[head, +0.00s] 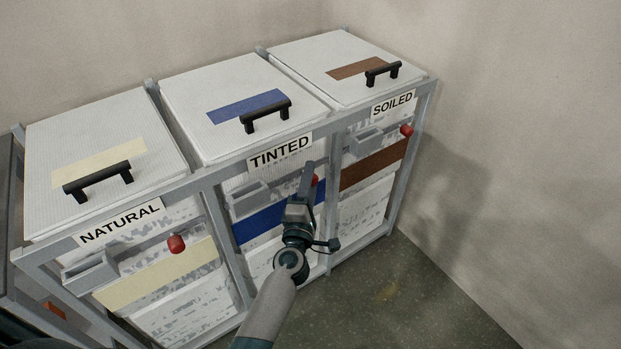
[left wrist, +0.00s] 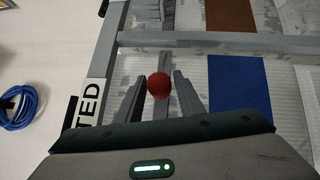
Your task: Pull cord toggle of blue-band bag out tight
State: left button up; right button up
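The blue-band bag is the middle one, behind the TINTED label (head: 281,152); its blue band (head: 258,224) crosses the front and also shows in the left wrist view (left wrist: 239,82). Its red cord toggle (head: 314,180) sits on the upper front, partly hidden by my gripper. My left gripper (head: 308,172) is at the toggle. In the left wrist view, the red toggle (left wrist: 159,86) lies between the two fingertips. The fingers stand apart, with a narrow gap on each side; I cannot tell whether either touches it. The cord is hidden. My right gripper is out of view.
The NATURAL bag (head: 160,283) with its red toggle (head: 176,244) is on the left. The SOILED bag's brown band (head: 373,164) and red toggle (head: 406,130) are on the right. A grey frame surrounds the bags. A blue coil (left wrist: 20,107) shows at left. Floor (head: 400,295) is clear at right.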

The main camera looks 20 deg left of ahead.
pick_arm(q)
grip_shut()
jog(key=s+d, duration=0.4)
jog(key=d, duration=0.2)
jog(key=shift+s+p, duration=0.25)
jog(key=shift+p, duration=0.05)
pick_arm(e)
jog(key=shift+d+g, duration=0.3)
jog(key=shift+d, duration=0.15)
pick_arm(q)
jog(key=shift+f, duration=0.1)
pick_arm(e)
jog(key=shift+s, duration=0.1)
pick_arm(q)
jog(key=shift+o, duration=2.2)
grip_release()
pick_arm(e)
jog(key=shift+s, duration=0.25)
pick_arm(q)
jog(key=shift+s, duration=0.2)
